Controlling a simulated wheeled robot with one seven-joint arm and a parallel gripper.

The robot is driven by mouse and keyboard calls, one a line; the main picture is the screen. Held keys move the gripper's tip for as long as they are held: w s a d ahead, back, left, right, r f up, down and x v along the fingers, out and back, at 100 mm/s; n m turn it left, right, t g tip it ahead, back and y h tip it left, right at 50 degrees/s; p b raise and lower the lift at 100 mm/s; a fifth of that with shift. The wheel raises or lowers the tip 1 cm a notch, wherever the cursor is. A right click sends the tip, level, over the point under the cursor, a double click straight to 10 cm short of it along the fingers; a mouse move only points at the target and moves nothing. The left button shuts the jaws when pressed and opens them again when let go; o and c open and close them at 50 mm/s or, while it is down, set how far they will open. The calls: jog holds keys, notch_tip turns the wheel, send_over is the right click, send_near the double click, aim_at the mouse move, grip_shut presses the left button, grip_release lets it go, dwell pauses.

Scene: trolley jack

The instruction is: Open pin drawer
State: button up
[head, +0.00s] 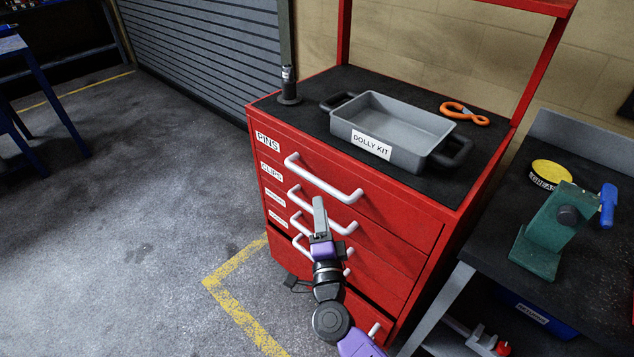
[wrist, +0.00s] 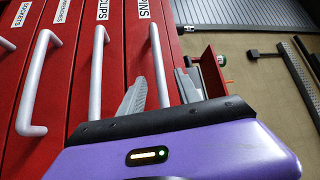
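The pin drawer (head: 375,205) is the top drawer of the red trolley, labelled PINS, and looks closed. Its white bar handle (head: 325,180) also shows in the wrist view (wrist: 157,55). My gripper (head: 318,205) is in front of the trolley, its tips just below that handle in the head view. In the wrist view my gripper (wrist: 160,88) is open, with one finger on each side of the pin handle in the picture. I cannot tell how deep the handle sits between the fingers or whether they touch it. Nothing else is between them.
The CLIPS handle (wrist: 97,75) runs parallel close by, with more drawer handles beyond. A grey DOLLY KIT tray (head: 395,130) and orange-handled pliers (head: 463,112) lie on the trolley top. A dark bench (head: 590,260) stands at right.

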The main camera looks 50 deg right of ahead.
aim_at(317, 185)
jog(key=shift+m+g+h, duration=0.3)
jog(key=shift+m+g, duration=0.1)
jog(key=shift+m, duration=0.2)
jog(key=x, duration=0.9)
jog(key=shift+w+d, duration=0.15)
jog(key=shift+w, duration=0.25)
grip_shut()
jog(key=shift+f, duration=0.1)
dwell(0.4)
